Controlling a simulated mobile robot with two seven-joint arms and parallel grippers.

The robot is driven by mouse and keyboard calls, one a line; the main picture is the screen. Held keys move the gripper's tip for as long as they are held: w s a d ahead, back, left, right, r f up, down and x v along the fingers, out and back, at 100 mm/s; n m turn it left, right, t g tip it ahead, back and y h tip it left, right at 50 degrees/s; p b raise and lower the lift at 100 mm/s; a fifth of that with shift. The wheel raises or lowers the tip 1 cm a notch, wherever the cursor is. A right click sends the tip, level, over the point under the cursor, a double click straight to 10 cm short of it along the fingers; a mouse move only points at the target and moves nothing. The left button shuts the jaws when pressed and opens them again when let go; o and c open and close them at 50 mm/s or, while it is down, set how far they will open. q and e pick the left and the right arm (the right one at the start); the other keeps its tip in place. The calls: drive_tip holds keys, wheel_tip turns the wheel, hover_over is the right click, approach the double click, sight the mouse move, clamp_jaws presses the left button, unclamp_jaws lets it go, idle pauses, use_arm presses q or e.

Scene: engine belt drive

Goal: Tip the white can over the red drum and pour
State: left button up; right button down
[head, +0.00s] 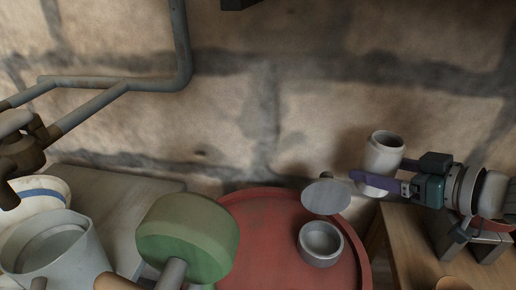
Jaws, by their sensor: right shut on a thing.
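The white can (381,158) is in the head view, right of centre, near the stone wall. It leans slightly, with its open dark mouth facing up. My right gripper (377,181) comes in from the right and is shut on the can's lower part. The red drum (262,228) stands at the bottom middle; its lower part is out of frame. A round grey open cup (320,244) sits on its top, with a flat grey disc (326,196) behind it. The can is to the right of the drum's top, not over the cup. My left gripper is not in view.
A green-headed mallet-like thing (187,238) stands left of the drum. A grey-white pail (55,245) and a blue-striped bowl (40,194) are at far left, below a pipe (110,84). A wooden bench (408,235) stands right of the drum.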

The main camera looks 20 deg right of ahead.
sight(372, 156)
drive_tip(key=shift+r, duration=0.1)
drive_tip(key=shift+a+r+p, duration=0.2)
drive_tip(key=shift+r+p, duration=0.15)
drive_tip(key=shift+p, duration=0.1)
drive_tip(key=shift+a+r+n+h+p, duration=0.25)
drive_tip(key=shift+r+n+h+p, duration=0.15)
drive_tip(key=shift+r+n+p, duration=0.5)
drive_tip(key=shift+a+f, duration=0.1)
drive_tip(key=shift+a, duration=0.05)
drive_tip(key=shift+s+a+r+n+t+h, duration=0.2)
drive_tip(key=shift+a+r+n+t+h, duration=0.3)
drive_tip(key=shift+n, duration=0.3)
drive_tip(key=shift+s+a+r+n+h, duration=0.1)
drive_tip(key=shift+a+r+n+h, duration=0.2)
drive_tip(key=shift+n+h, duration=0.2)
drive_tip(key=shift+a+r+n, duration=0.2)
drive_tip(key=shift+n, duration=0.2)
drive_tip(key=shift+f+t+b, duration=0.1)
drive_tip(key=shift+t+b, duration=0.2)
drive_tip(key=shift+b, duration=0.25)
